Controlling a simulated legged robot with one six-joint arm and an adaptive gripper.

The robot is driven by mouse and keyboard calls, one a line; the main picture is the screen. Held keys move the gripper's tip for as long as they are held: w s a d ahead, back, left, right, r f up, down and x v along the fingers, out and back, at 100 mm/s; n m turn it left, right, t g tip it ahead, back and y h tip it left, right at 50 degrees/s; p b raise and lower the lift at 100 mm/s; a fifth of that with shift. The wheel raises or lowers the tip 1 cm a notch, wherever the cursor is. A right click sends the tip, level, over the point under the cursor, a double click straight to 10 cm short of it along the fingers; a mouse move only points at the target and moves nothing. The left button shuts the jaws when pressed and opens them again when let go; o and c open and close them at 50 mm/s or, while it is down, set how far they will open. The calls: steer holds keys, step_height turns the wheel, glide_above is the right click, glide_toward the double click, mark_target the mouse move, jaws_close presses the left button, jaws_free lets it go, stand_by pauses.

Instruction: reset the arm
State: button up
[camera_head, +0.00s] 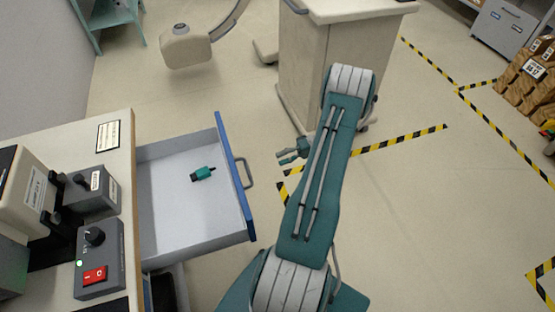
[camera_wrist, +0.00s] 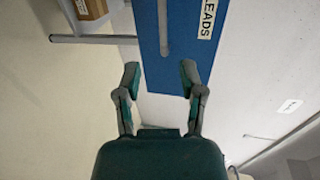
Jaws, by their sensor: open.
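My arm reaches out over the floor in the head view, to the right of the open drawer. My gripper (camera_head: 291,156) shows beside the arm's far part, apart from the drawer handle. In the wrist view my gripper (camera_wrist: 160,80) is open, with nothing between its fingers. Beyond the fingers in that view is the blue drawer front (camera_wrist: 170,50) with a "LEADS" label (camera_wrist: 208,18) and its handle (camera_wrist: 95,39).
The drawer (camera_head: 200,240) stands pulled out from the bench (camera_head: 125,150) and holds a small green connector (camera_head: 203,173). Control boxes (camera_head: 100,262) sit on the bench. A beige cart (camera_head: 350,50) stands ahead.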

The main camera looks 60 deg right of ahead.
steer(key=shift+r, duration=0.1)
stand_by(0.3)
steer(key=w+a+r+n+g+h, duration=0.2)
steer(key=w+a+r+g+h, duration=0.15)
steer(key=a+r, duration=0.55)
steer(key=w+a+r+n+g+h, duration=0.2)
steer(key=w+a+r+g, duration=0.3)
steer(key=a+r, duration=0.4)
steer(key=s+a+r+n+t+h, duration=0.1)
steer(key=s+a+r+t+h, duration=0.1)
steer(key=s+a+r, duration=0.3)
steer(key=s+a+r+n+t+h, duration=0.2)
steer(key=s+a+r+h, duration=0.3)
steer(key=a+r, duration=0.4)
steer(key=a+t, duration=0.1)
steer(key=a, duration=0.2)
steer(key=shift+s+a, duration=0.15)
steer(key=shift+s, duration=0.1)
